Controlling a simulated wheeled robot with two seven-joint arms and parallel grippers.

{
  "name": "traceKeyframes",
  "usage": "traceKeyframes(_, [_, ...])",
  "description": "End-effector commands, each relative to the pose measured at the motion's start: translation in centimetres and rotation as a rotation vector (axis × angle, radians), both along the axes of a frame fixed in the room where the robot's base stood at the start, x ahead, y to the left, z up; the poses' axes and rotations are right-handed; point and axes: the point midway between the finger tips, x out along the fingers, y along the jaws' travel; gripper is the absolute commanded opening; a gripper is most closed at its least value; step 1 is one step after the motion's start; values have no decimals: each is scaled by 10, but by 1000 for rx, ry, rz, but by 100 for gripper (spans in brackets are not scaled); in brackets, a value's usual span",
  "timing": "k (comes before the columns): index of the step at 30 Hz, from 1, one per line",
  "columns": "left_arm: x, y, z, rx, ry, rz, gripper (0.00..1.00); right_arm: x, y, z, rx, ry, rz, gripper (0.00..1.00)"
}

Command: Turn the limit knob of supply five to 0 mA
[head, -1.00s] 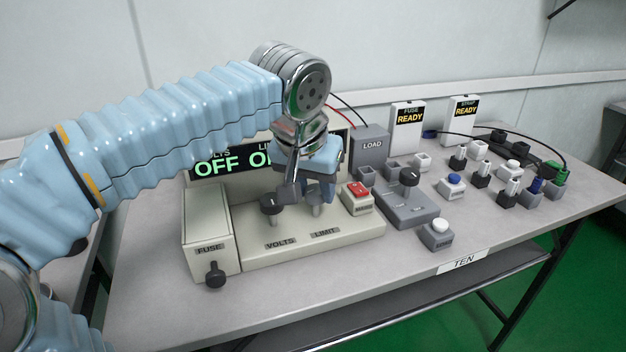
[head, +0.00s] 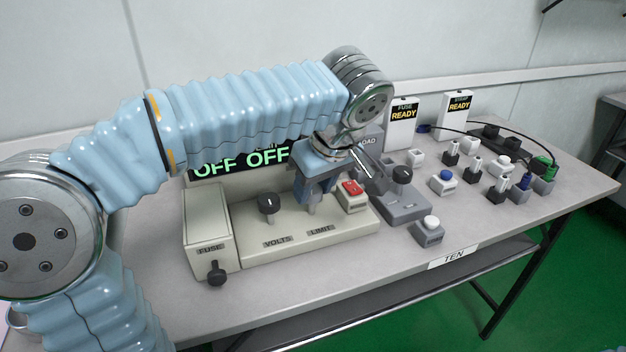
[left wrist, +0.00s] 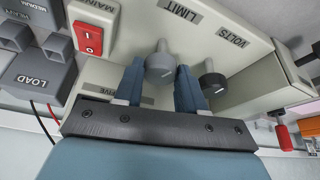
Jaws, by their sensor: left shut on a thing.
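The cream power supply (head: 290,246) stands on the bench, its display (head: 241,159) reading OFF OFF. My left gripper (head: 314,196) points down at the limit knob, behind the LIMIT label (head: 321,230). In the left wrist view its two blue fingers (left wrist: 157,85) sit either side of the grey limit knob (left wrist: 159,62), shut on it. A short light mark shows on the knob. In the head view the fingers mostly hide this knob. The black volts knob (head: 268,204) stands to its left. A partly covered label in the wrist view ends in "IVE". My right gripper is not in view.
A red main switch (head: 352,188) is close right of the gripper. The fuse box with its black knob (head: 216,273) is at the left. The bench front (head: 330,275) is clear.

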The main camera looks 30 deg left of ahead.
Motion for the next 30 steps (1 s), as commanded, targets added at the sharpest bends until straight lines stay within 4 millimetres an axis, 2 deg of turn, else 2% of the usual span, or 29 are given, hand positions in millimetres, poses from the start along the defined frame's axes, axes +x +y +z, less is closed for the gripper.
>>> traceKeyframes(6, [2, -1, 1, -1, 0, 166, 9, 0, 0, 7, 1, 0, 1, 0])
traceKeyframes(15, [3, -1, 1, -2, -1, 318, 9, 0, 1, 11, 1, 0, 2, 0])
traceKeyframes(30, [3, -1, 0, -3, -1, 370, 9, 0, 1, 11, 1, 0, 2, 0])
